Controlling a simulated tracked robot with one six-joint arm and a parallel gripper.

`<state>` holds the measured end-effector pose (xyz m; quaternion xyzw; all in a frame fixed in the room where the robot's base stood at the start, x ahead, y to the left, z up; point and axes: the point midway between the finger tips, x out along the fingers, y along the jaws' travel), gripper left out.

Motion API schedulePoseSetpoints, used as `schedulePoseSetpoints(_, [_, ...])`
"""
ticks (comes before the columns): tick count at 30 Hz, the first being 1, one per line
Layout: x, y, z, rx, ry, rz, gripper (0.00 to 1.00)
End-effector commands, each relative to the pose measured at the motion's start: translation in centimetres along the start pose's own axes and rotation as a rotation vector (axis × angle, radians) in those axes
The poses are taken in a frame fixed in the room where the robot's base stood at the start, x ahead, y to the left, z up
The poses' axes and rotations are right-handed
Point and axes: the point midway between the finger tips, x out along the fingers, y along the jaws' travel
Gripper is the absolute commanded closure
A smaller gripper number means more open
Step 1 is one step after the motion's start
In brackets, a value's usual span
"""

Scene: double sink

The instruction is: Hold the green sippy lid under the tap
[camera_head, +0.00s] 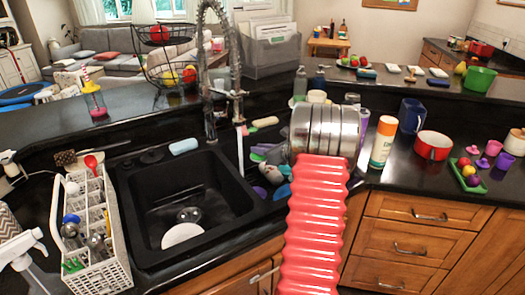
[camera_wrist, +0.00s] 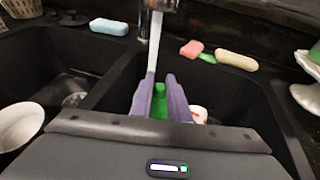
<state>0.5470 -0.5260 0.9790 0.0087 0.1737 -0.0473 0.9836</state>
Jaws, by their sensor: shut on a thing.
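In the wrist view my gripper (camera_wrist: 159,84) has its two purple fingers shut on a green thing, which I take to be the green sippy lid (camera_wrist: 159,106). Only a small part of the lid shows between the fingers. The tap (camera_wrist: 163,4) is at the top of that view, and a white stream of water (camera_wrist: 154,48) runs down from it to the fingers. Whether the water strikes the lid or passes just behind it is hard to tell. In the head view the tap (camera_head: 209,110) and the stream (camera_head: 240,152) show left of my arm; the held lid cannot be made out.
The left basin (camera_head: 150,222) holds a white dish (camera_head: 182,235). The right basin (camera_wrist: 262,128) lies below my gripper with a white-and-red thing (camera_wrist: 199,114) in it. Pink (camera_wrist: 192,48) and beige (camera_wrist: 236,60) sponges lie behind the rim. A dish rack (camera_head: 112,270) stands left.

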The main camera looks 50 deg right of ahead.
Motion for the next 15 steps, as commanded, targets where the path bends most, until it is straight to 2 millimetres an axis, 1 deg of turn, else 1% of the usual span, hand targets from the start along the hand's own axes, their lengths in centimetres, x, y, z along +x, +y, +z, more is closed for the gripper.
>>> schedulePoseSetpoints(15, [3.7,-0.2,0.6,0.000,0.000,0.001,1.00])
